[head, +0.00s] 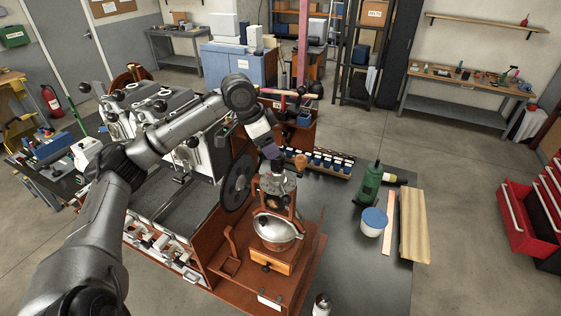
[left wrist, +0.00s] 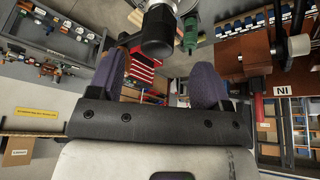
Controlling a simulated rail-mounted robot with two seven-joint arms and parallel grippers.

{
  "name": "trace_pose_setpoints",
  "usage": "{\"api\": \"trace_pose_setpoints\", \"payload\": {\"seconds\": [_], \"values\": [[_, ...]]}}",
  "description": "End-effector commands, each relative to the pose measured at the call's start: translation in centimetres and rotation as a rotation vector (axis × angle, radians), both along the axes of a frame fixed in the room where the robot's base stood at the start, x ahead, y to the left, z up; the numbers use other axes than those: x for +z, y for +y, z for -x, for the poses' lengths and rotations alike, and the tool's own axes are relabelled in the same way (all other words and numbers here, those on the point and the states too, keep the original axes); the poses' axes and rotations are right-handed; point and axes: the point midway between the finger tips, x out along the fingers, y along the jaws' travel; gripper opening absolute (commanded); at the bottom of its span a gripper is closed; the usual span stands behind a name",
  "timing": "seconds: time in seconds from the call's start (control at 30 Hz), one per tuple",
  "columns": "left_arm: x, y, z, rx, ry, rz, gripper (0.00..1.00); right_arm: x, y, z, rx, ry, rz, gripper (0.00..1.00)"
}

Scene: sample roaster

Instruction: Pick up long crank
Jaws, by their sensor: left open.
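A hand grinder (head: 275,184) with a metal top and wooden body stands on a reddish-brown wooden stand. A small orange-brown knob (head: 300,162) shows just right of its top; it may belong to the long crank, but I cannot make out the crank's arm. My left gripper (head: 271,152) is directly above the grinder top, pointing down. In the left wrist view its two purple fingers (left wrist: 158,80) are wide apart with nothing gripped. A dark round-ended handle (left wrist: 157,35) on a silvery shaft shows between and beyond the fingertips, possibly the crank's grip. My right gripper is out of view.
A metal bowl (head: 277,232) sits low at the grinder's front. A large black disc (head: 237,182) stands close left of it.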

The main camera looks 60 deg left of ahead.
Motion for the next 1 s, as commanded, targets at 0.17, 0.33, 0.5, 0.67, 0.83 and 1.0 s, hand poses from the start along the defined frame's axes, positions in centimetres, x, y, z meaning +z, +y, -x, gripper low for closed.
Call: {"api": "trace_pose_setpoints", "payload": {"seconds": [0.17,0.33,0.5,0.67,0.83,1.0], "values": [[-0.7,-0.1,-0.3,0.0,0.0,0.0,0.71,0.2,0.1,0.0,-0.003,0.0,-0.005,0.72],[-2.1,-0.5,-1.0,-0.001,0.002,0.002,0.71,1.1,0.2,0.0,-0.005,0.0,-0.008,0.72],[-4.1,-0.8,-1.9,0.0,0.002,0.002,0.71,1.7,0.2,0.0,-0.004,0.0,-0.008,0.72],[-5.2,-0.9,-2.3,0.0,0.0,0.001,0.71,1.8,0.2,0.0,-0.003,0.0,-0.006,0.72],[-5.4,-0.9,-2.3,0.0,0.0,0.0,0.71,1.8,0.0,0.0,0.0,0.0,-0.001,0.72],[-5.4,-0.9,-2.3,0.0,0.0,0.0,0.65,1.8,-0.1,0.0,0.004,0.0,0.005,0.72]]}}
